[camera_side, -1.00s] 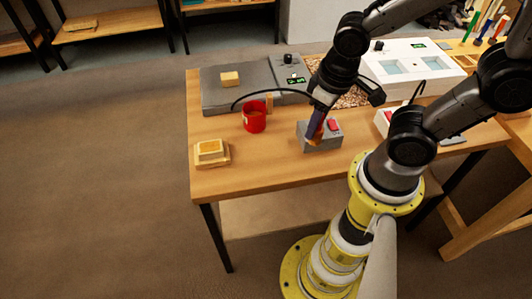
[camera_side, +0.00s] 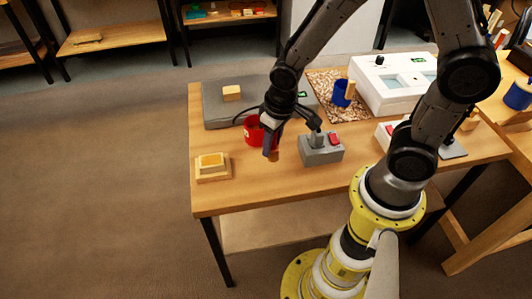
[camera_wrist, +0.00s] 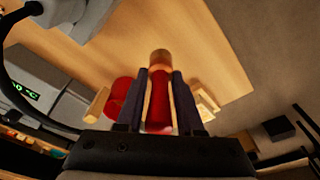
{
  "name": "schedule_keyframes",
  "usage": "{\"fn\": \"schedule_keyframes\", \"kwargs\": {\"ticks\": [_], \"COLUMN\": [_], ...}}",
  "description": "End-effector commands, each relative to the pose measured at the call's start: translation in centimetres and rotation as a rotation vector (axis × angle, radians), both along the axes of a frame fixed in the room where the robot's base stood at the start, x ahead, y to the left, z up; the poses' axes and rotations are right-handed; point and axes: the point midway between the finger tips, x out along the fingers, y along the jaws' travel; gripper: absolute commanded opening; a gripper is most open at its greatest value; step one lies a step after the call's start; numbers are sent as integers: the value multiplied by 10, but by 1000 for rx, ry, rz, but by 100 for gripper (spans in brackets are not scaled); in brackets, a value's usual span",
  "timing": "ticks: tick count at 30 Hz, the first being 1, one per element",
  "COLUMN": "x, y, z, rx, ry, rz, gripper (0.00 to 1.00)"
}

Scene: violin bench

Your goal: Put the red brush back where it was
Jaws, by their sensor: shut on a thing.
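My gripper (camera_side: 270,142) is shut on the red brush (camera_wrist: 159,100) and holds it above the table's front part. In the wrist view the brush's red body lies between the fingers (camera_wrist: 159,108), with its brown end (camera_wrist: 160,57) pointing away from me. In the side view only its brownish lower end (camera_side: 273,156) shows below the fingers. A red cup (camera_side: 252,131) stands just behind and left of my gripper, partly hidden by it; it also shows in the wrist view (camera_wrist: 120,92).
A grey block with a red button (camera_side: 321,149) stands right of my gripper. A wooden block with a yellowish top (camera_side: 212,168) sits at the front left. A blue cup (camera_side: 342,95) stands on a speckled mat at the back. The table's front middle is clear.

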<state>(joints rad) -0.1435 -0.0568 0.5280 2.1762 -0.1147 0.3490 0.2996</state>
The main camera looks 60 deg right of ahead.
Motion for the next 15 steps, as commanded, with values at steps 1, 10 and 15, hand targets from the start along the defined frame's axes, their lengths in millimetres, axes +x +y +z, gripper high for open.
{"fn": "schedule_keyframes", "kwargs": {"ticks": [1, 10, 15], "x": [5, 15, 16], "y": [0, 2, 2], "z": [-5, -29, -47], "rx": [-1, -1, 0], "ry": [1, 5, 0], "rz": [0, 0, 1], "gripper": [0, 0, 0]}}
